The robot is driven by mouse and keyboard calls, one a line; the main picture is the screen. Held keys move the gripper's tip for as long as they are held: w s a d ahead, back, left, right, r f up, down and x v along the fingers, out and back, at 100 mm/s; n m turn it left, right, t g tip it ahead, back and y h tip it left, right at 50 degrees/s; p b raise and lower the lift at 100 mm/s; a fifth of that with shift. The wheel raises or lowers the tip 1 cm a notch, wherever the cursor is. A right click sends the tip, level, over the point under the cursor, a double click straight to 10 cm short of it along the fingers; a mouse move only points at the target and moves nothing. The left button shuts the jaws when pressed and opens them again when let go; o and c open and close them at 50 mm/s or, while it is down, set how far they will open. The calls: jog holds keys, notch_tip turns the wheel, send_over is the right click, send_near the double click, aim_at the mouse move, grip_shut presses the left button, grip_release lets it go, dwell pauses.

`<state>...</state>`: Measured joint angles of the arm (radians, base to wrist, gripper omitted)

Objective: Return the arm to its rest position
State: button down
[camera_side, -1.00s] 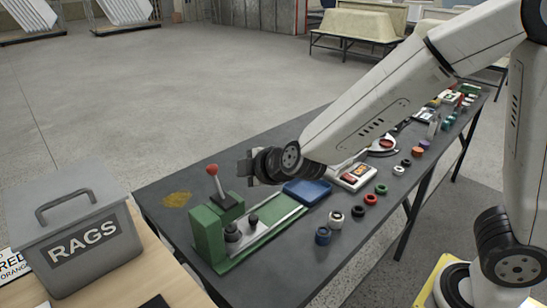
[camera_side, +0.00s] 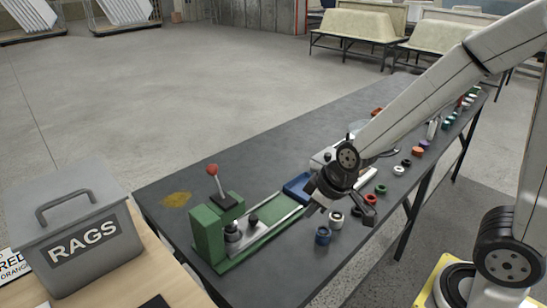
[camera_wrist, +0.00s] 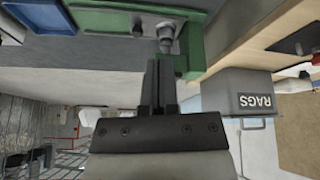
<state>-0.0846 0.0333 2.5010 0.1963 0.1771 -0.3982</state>
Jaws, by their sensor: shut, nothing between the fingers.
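My gripper (camera_side: 338,207) hangs over the near side of the dark work table (camera_side: 275,140), above the coloured rings, in the side view. In the wrist view my gripper (camera_wrist: 159,62) has its two fingers together with nothing between them. Beyond the fingertips in that view is the green fixture (camera_wrist: 209,25). The side view shows this green fixture (camera_side: 208,238) on the table, left of my gripper, with a red-knobbed lever. My arm reaches in from the upper right.
A blue tray (camera_side: 297,186) lies beside the fixture. A grey RAGS bin (camera_side: 75,243) stands on a wooden bench at left. The table's far-left part is clear.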

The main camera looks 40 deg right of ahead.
jog(key=s+d+f+m+g, duration=0.1)
jog(key=s+d+m+g, duration=0.1)
jog(key=s, duration=0.3)
jog(key=shift+d+f+m+h, duration=0.35)
jog(key=shift+d+m+h, duration=0.05)
jog(key=shift+d+m, duration=0.3)
